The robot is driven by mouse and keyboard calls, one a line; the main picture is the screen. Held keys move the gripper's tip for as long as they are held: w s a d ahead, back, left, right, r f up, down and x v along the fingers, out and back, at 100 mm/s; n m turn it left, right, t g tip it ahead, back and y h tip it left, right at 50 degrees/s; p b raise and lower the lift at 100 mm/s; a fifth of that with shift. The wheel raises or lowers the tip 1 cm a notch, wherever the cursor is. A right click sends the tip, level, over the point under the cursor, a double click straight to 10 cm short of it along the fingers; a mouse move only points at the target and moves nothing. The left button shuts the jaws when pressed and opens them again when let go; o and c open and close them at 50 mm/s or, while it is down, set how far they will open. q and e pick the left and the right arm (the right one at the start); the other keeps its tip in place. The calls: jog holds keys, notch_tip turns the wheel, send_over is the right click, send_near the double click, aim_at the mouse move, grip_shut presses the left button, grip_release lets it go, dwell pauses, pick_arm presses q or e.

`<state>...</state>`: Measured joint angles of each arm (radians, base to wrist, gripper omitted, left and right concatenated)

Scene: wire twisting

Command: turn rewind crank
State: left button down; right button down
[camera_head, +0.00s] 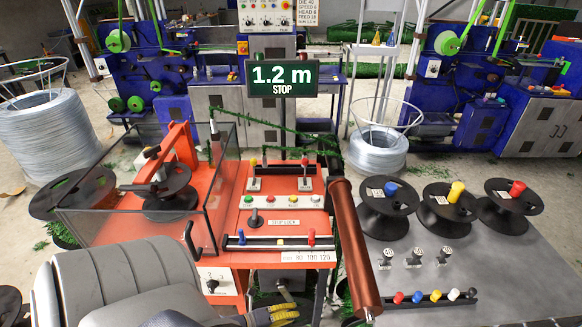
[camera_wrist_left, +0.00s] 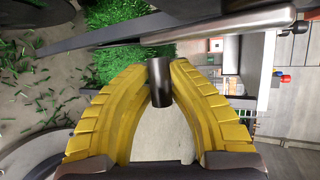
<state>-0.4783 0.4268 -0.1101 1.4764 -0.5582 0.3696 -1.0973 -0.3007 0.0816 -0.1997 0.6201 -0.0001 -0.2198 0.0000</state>
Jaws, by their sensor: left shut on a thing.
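My left gripper (camera_head: 282,314) has yellow ribbed fingers and shows at the bottom edge of the head view, in front of the orange machine. In the left wrist view its fingers (camera_wrist_left: 160,78) are closed around a short black cylindrical grip (camera_wrist_left: 160,90), which looks like the crank's handle. A dark bar (camera_wrist_left: 120,43) crosses above the fingers there; I cannot tell whether it is the crank's arm. In the head view the grip is largely hidden or cut off by the lower edge. My right gripper is in neither view.
The orange machine (camera_head: 262,205) has a clear-walled box around a black reel (camera_head: 170,192). A copper-coloured cylinder (camera_head: 355,250) stands right of it. A grey table (camera_head: 470,275) holds spools with blue, yellow and red knobs. The display (camera_head: 282,78) reads 1.2 m STOP.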

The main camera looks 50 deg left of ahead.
pick_arm(q)
jog(key=shift+a, duration=0.1)
jog(key=c, duration=1.3)
grip_release()
jog(key=shift+o, duration=0.2)
jog(key=v, duration=1.2)
